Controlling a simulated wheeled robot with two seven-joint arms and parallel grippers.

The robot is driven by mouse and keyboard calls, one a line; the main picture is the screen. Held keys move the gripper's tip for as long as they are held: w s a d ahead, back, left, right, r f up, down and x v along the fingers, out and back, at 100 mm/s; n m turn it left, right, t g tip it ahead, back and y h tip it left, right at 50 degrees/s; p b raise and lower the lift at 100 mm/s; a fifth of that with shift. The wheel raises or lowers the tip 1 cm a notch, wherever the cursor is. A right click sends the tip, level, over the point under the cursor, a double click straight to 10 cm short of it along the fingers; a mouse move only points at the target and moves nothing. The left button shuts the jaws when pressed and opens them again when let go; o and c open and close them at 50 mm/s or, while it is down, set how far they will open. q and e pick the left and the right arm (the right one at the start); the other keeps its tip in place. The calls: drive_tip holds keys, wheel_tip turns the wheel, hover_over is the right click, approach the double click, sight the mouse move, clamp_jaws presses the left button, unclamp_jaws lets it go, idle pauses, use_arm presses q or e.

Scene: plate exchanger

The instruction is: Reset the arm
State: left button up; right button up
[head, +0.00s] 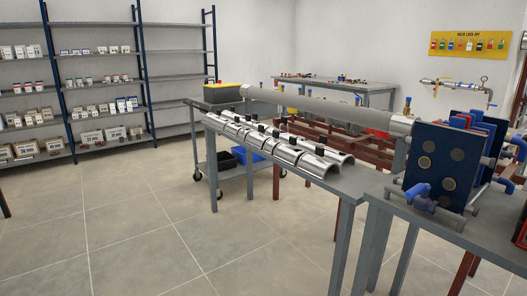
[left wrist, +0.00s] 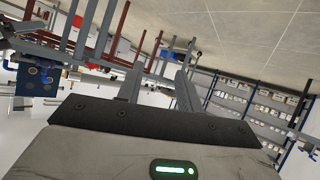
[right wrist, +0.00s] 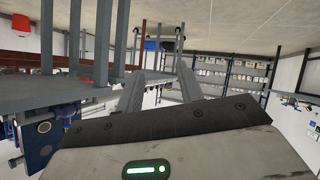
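Neither of my arms shows in the head view. In the left wrist view my left gripper (left wrist: 160,72) has its two fingers apart, with nothing between them. In the right wrist view my right gripper (right wrist: 158,76) also has its fingers apart and is empty. Both wrist views look upside down, with the floor at the top, and neither gripper appears to touch anything. The dark blue plate exchanger (head: 423,168) stands on a grey table at the right of the head view. It also shows at the left of the left wrist view (left wrist: 37,78).
Stocked shelves (head: 100,82) line the left wall. The tiled floor (head: 150,235) in front is clear.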

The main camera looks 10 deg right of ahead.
use_arm(q)
drive_tip(key=r+p, duration=0.1)
drive_tip(key=p, duration=0.1)
drive_tip(key=r+p, duration=0.1)
drive_tip(key=p, duration=0.1)
drive_tip(key=r+p, duration=0.1)
drive_tip(key=p, duration=0.1)
drive_tip(key=shift+s+a+g, duration=0.15)
drive_tip(key=shift+a+g, duration=0.1)
drive_tip(key=shift+g, duration=0.05)
use_arm(e)
drive_tip(key=s+a+r+m+y, duration=0.1)
drive_tip(key=s+a+r, duration=0.1)
drive_tip(key=s+a, duration=0.4)
drive_tip(key=s+a+r+m+g+y, duration=0.1)
drive_tip(key=s+a+r+m, duration=0.1)
drive_tip(key=s+a, duration=0.5)
drive_tip(key=shift+s+a+r+g+y, duration=0.15)
drive_tip(key=shift+a+r+g+y, duration=0.15)
drive_tip(key=shift+a, duration=0.25)
use_arm(q)
drive_tip(key=shift+w+f, duration=0.2)
drive_tip(key=shift+f, duration=0.1)
use_arm(e)
drive_tip(key=shift+f, duration=0.25)
drive_tip(key=shift+d, duration=0.1)
